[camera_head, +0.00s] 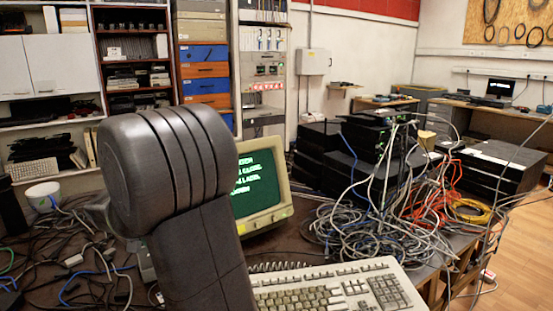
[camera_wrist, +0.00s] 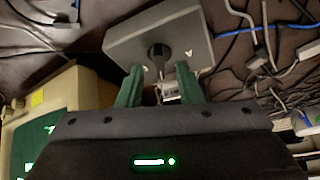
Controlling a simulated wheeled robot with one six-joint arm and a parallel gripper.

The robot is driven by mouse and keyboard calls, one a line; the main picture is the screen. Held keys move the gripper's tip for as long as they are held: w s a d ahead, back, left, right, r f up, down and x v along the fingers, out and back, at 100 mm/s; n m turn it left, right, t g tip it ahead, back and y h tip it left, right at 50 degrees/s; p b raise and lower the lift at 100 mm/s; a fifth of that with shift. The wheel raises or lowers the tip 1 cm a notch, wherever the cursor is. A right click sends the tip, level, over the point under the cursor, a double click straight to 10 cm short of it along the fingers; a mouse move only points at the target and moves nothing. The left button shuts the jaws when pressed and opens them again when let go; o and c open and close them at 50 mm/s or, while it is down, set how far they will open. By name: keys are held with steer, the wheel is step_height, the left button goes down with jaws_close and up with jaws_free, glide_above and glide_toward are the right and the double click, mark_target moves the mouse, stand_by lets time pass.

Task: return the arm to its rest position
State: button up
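My arm, dark grey with a rounded ribbed joint, rises in the front left of the head view and covers part of the desk and monitor. My gripper is hidden there. In the wrist view my gripper (camera_wrist: 159,74) has two green fingers set apart with a gap between them. A grey box (camera_wrist: 192,24) with a dark round part lies beyond the fingertips. A small metallic piece (camera_wrist: 170,89) shows in the gap near the right finger; I cannot tell whether it touches it. No clear grip shows.
A green-text monitor (camera_head: 262,185) and keyboard (camera_head: 340,288) stand close to my arm. Tangled cables (camera_head: 375,225) and black network boxes (camera_head: 350,165) cover the desk's right side. Loose cables and a white cup-like container (camera_head: 43,195) lie at left. Open floor (camera_head: 525,245) shows far right.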

steer(key=shift+x, duration=1.1)
steer(key=shift+w+f, duration=0.1)
steer(key=shift+d+n+y, duration=0.1)
steer(key=shift+n+y, duration=0.2)
steer(key=shift+n, duration=0.4)
steer(key=shift+n+g+y+p, duration=0.3)
steer(key=shift+n+y+p, duration=0.15)
steer(key=shift+n, duration=0.55)
steer(key=shift+w+d+n+g+y+b, duration=0.15)
steer(key=shift+n+g+y+b, duration=0.15)
steer(key=shift+n, duration=0.95)
steer(key=shift+d+n+g+y+b, duration=0.1)
steer(key=shift+n+g+y+b, duration=0.2)
steer(key=shift+n, duration=0.95)
steer(key=p+v, duration=0.2)
steer(key=v, duration=1.1)
steer(key=shift+p, duration=0.4)
steer(key=shift+d, duration=0.15)
